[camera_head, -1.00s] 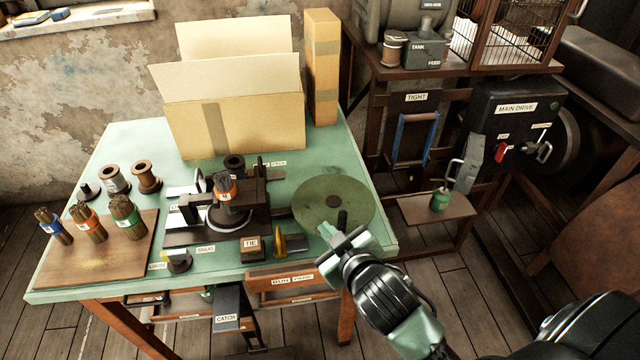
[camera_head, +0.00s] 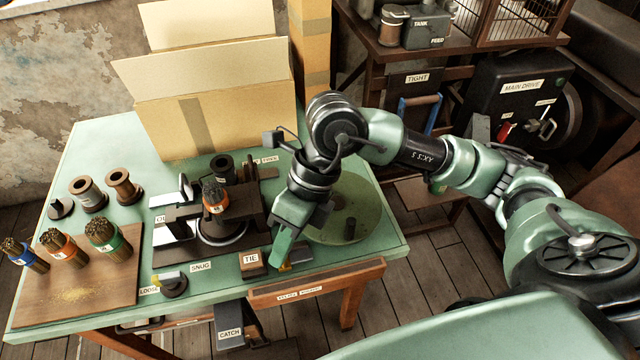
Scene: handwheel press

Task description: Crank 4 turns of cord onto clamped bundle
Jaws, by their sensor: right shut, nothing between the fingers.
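The clamped bundle (camera_head: 214,197), dark sticks with an orange band, stands upright in the dark press (camera_head: 245,203) on the green table. The green handwheel disc (camera_head: 365,205) lies flat to its right, with a dark upright crank knob (camera_head: 350,229) near its front edge. My right gripper (camera_head: 281,252) is shut and empty, pointing down between the press and the disc, left of and apart from the knob. It partly hides the disc's left side and a small brass piece (camera_head: 299,256) beside the TIE block (camera_head: 252,264). My left gripper is out of view.
Three banded bundles (camera_head: 109,236) stand on a wooden board at left, with cord spools (camera_head: 87,194) behind. A small lever with a yellow tip (camera_head: 172,284) sits between LOOSE and SNUG labels. An open cardboard box (camera_head: 210,115) fills the table's back. The MAIN DRIVE box (camera_head: 515,95) is at right.

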